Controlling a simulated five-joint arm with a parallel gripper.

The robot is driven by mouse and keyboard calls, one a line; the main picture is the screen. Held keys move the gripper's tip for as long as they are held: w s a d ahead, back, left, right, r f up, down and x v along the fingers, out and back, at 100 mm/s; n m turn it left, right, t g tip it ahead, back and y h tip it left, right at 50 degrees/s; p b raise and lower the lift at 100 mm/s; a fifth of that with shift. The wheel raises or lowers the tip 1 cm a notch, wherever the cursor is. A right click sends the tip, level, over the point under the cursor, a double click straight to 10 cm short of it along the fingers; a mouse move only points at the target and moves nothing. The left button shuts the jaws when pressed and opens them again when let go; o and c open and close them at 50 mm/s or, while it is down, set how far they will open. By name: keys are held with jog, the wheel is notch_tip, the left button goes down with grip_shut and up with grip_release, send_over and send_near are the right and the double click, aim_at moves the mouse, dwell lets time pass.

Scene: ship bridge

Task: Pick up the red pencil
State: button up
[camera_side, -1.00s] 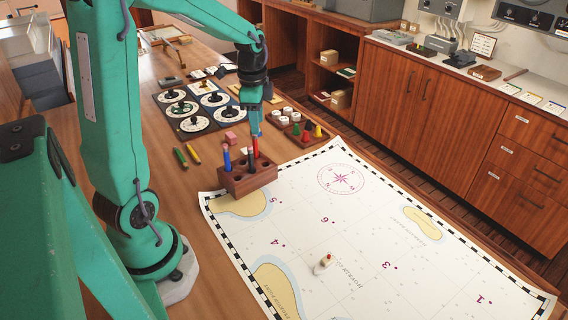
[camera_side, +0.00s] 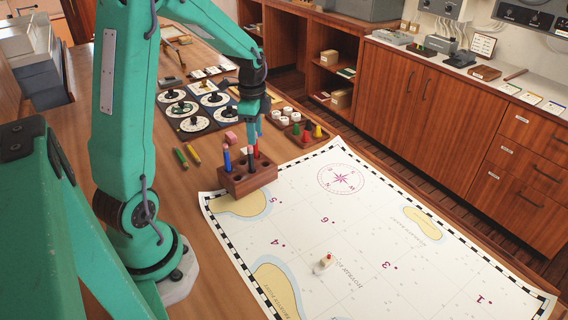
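The red pencil (camera_side: 256,151) stands upright in the wooden pencil block (camera_side: 236,184), in its far right part. My gripper (camera_side: 259,136) points down right at the top of the red pencil, with its fingertips at or beside the upper end. The fingers overlap each other from this side, so I cannot tell whether they are apart or closed on the pencil. A blue pencil (camera_side: 227,160) stands at the block's left end. A dark pencil or pen, partly hidden, stands close to the red one.
Green (camera_side: 181,158) and yellow (camera_side: 193,155) pencils lie left of the block. A pink cube (camera_side: 231,138) is behind it. A tray with coloured cones (camera_side: 307,134) is to the right. A chart (camera_side: 400,264) with a small boat (camera_side: 325,262) covers the front right.

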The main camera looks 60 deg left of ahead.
aim_at(256, 150)
jog(key=shift+f, duration=0.1)
jog(key=shift+f, duration=2.55)
grip_shut()
